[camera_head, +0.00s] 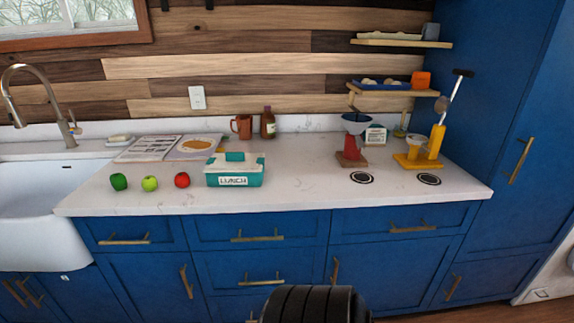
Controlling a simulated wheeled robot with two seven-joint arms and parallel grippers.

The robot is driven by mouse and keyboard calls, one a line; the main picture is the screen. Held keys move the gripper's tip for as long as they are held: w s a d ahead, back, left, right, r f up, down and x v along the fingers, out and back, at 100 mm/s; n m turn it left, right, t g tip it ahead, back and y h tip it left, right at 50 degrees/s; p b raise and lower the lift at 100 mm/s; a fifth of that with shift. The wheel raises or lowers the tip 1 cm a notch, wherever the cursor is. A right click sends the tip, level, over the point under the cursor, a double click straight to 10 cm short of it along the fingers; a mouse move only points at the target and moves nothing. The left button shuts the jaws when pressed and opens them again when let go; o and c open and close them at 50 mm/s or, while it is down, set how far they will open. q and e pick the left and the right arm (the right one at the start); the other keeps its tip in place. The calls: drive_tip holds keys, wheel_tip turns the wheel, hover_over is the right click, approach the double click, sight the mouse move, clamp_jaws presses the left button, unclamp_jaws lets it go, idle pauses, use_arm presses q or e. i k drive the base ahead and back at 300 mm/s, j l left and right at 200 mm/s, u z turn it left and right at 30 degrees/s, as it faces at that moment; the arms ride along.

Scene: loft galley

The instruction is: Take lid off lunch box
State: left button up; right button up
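A teal lunch box (236,180) with a white "LUNCH" label stands upright on the white countertop, near the front edge and left of the middle. Its lid (252,160) is pale cream with a raised teal handle (235,157) on top. The lid sits on the box and hides the inside. Neither of my grippers shows in the head view. A dark ribbed round shape at the bottom middle seems to be part of my own body.
A red apple (182,180), a green apple (149,183) and a green pepper (119,181) lie left of the box. An open book (145,149) and a brown mug (242,126) stand behind. The counter (300,185) right of the box is clear up to a red-based stand (351,158).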

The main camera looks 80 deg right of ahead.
sight(228, 161)
drive_tip(key=z, duration=2.05)
